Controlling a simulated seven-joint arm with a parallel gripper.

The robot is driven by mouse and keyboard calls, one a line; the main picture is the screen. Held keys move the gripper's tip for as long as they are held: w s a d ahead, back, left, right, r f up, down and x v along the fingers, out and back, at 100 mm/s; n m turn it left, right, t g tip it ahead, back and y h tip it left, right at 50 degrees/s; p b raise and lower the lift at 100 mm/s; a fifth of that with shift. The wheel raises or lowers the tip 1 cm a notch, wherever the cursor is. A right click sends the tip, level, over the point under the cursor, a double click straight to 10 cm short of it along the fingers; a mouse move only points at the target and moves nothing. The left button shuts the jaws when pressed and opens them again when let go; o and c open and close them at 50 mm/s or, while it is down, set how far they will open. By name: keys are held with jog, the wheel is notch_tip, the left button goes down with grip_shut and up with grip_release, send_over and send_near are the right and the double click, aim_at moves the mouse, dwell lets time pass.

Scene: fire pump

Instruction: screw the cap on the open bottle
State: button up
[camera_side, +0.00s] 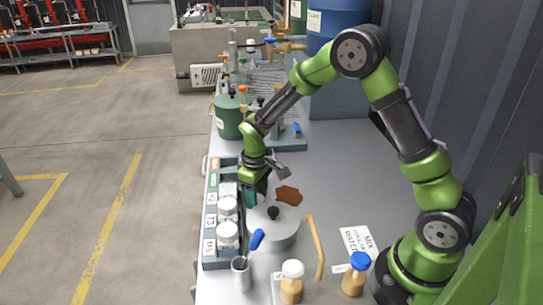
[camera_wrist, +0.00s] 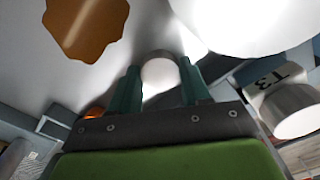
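My gripper (camera_wrist: 160,74) points down at the table, behind the grey lidded pot in the side view. Its teal fingers stand on both sides of a pale round cap (camera_wrist: 160,70) and appear to touch it. In the side view the gripper (camera_side: 256,196) is partly hidden behind the pot, and the cap does not show. I cannot make out which bottle is open.
The grey pot (camera_side: 273,232) stands just in front of my gripper. Several white-lidded jars (camera_side: 228,230) sit in a labelled rack at left. A brown patch (camera_side: 288,195), a wooden stick (camera_side: 318,250) and a metal cup (camera_side: 241,275) are near. The table's middle right is clear.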

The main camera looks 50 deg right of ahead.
jog(key=c, duration=0.4)
jog(key=shift+r, duration=3.05)
jog(key=shift+c, duration=0.2)
notch_tip(320, 180, up, 12)
jog(key=w+a+f, duration=0.2)
jog(key=w+a, duration=0.1)
jog(key=w+a+f, duration=0.1)
jog(key=w+a, duration=0.1)
jog(key=shift+a+f, duration=0.1)
jog(key=shift+f, duration=0.25)
jog(key=shift+w+f, duration=0.1)
jog(key=shift+f, duration=2.35)
